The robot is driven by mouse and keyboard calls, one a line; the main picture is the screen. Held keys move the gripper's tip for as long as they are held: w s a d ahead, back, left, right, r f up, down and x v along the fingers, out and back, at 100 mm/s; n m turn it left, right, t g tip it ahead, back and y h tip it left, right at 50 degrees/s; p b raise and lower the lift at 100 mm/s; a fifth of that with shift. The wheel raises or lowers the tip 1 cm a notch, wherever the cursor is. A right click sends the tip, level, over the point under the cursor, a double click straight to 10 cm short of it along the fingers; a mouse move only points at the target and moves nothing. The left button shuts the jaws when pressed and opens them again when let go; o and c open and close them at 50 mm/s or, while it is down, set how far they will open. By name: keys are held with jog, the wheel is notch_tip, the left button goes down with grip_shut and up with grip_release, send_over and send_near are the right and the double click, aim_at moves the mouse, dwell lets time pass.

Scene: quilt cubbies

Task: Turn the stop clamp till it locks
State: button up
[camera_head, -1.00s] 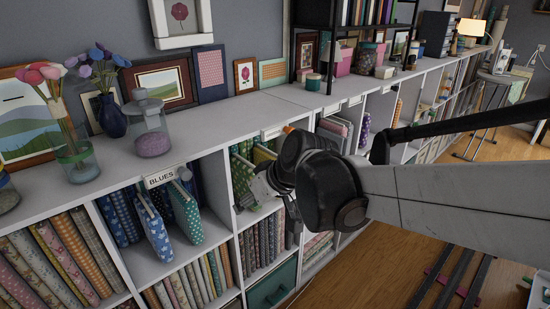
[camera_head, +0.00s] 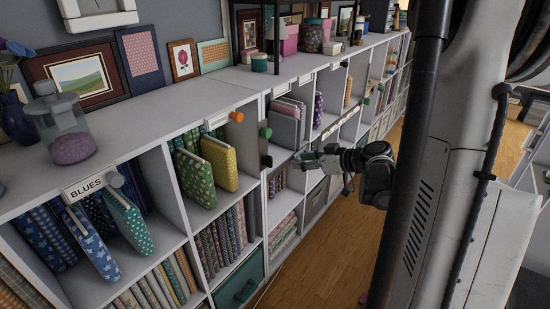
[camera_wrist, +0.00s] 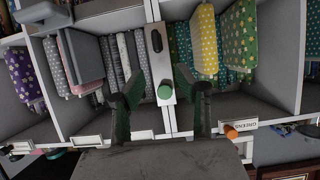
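Which of these parts is the stop clamp I cannot tell. My gripper (camera_head: 308,160) is in front of the shelves, right of and lower than the green knob. In the wrist view my gripper (camera_wrist: 159,88) has its two fingers apart.
Folded fabrics (camera_head: 206,165) fill the cubbies. A BLUES label (camera_head: 88,186) hangs on the shelf edge. A glass jar (camera_head: 64,130) and picture frames (camera_head: 77,77) stand on the top.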

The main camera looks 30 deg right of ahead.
aim_at(272, 161)
jog(key=b+x, duration=0.1)
jog(key=x, duration=0.8)
jog(key=b+x, duration=0.1)
jog(key=x, duration=0.3)
jog(key=shift+w+d+f+b, duration=0.2)
jog(key=shift+w+f+b, duration=0.05)
jog(key=shift+w+b, duration=0.05)
jog(key=shift+c, duration=0.2)
grip_shut()
